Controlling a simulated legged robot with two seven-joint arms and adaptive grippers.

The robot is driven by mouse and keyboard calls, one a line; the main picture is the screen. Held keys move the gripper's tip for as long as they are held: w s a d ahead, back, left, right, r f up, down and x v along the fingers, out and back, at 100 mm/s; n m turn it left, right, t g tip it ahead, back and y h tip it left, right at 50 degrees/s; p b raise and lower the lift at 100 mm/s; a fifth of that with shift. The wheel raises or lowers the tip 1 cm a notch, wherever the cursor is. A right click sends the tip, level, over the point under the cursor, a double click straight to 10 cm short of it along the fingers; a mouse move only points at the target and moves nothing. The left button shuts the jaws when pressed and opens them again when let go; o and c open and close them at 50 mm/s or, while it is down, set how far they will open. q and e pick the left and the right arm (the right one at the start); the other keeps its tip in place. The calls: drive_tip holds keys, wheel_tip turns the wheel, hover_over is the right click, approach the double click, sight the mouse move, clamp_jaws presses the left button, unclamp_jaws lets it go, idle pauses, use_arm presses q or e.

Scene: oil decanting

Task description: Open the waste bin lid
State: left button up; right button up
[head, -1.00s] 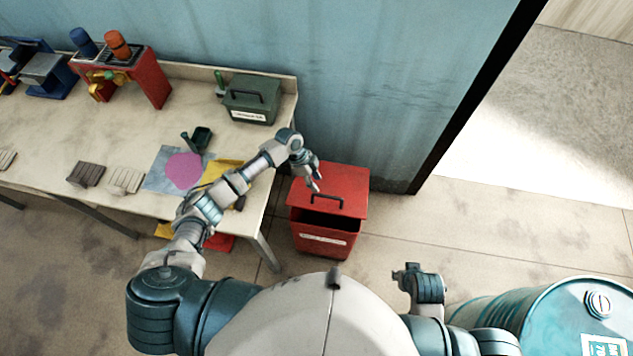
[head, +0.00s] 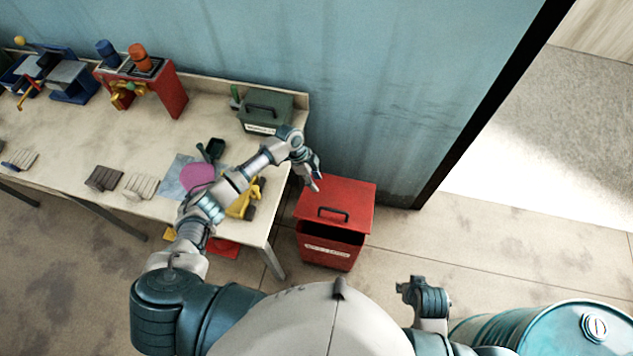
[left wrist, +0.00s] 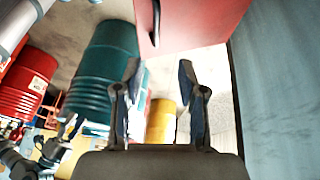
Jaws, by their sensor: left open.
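The red waste bin (head: 327,252) stands on the floor beside the right end of the workbench. Its red lid (head: 350,195) has a black handle (head: 333,213) near the front edge. A dark gap shows between the lid's front edge and the labelled front. My left gripper (head: 316,184) is open and empty near the lid's left side, behind and left of the handle. In the left wrist view its two fingers (left wrist: 158,92) are apart, with the red lid (left wrist: 205,18) and its handle (left wrist: 155,22) ahead of them. My right gripper (head: 407,287) is low at right, its fingers unclear.
The workbench (head: 120,150) holds a green box (head: 265,112), a red stand (head: 168,92) and a yellow tool (head: 243,203). A blue wall (head: 390,90) is close behind the bin. A teal drum (head: 550,330) stands at lower right. Floor right of the bin is clear.

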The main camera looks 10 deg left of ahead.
use_arm(q)
drive_tip(key=shift+w+a+r, duration=0.1)
drive_tip(key=shift+a+r, duration=0.15)
drive_tip(key=shift+r, duration=0.35)
drive_tip(key=shift+p, duration=0.35)
